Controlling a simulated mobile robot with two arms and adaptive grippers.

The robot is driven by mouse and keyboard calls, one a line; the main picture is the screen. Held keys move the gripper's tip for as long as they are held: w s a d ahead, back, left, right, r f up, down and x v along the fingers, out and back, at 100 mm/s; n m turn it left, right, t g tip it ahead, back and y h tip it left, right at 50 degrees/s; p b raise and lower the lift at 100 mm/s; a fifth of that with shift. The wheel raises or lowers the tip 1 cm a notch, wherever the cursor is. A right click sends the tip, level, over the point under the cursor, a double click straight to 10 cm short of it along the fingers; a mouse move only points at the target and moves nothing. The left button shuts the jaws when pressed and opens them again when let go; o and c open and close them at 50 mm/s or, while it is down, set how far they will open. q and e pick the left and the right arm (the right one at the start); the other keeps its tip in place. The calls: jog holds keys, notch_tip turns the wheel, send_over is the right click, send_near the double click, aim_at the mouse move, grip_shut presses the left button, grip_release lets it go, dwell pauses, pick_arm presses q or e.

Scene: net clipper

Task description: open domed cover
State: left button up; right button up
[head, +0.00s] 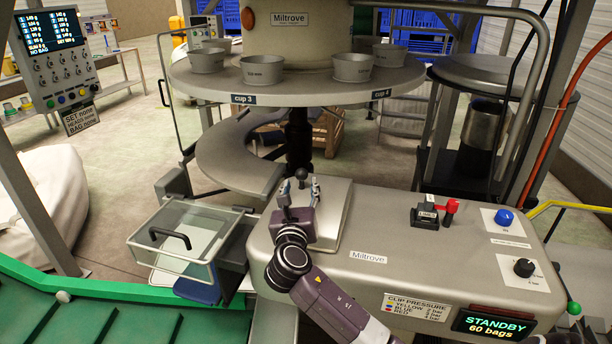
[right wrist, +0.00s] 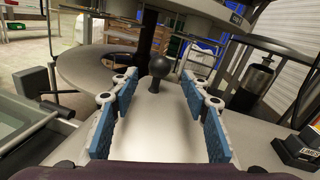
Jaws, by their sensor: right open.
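The domed cover (head: 335,210) is a light grey metal hood on the left part of the clipper machine, and it appears seated on the body. A dark ball knob (head: 301,174) stands at its far end. My right gripper (head: 299,192) is above the cover with its fingers pointing at the knob. In the right wrist view the gripper (right wrist: 158,98) is open, its blue pads on either side of the grey cover (right wrist: 155,120). The knob (right wrist: 160,66) appears centred near the fingertips; contact is not visible. My left gripper is not in view.
A clear-walled bin with a black handle (head: 170,237) is left of the machine (head: 367,258). A round table with metal cups (head: 352,68) overhangs behind. A red-handled switch (head: 450,207), a blue button (head: 504,217) and a black knob (head: 524,267) are at right.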

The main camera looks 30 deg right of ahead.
aim_at(301, 179)
jog(key=x, duration=0.5)
jog(key=shift+w+d, duration=0.25)
jog(key=shift+w, duration=0.15)
jog(key=shift+c, duration=0.4)
jog(key=c, duration=0.7)
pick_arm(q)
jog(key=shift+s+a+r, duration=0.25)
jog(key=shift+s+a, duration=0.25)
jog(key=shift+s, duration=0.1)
pick_arm(e)
grip_shut()
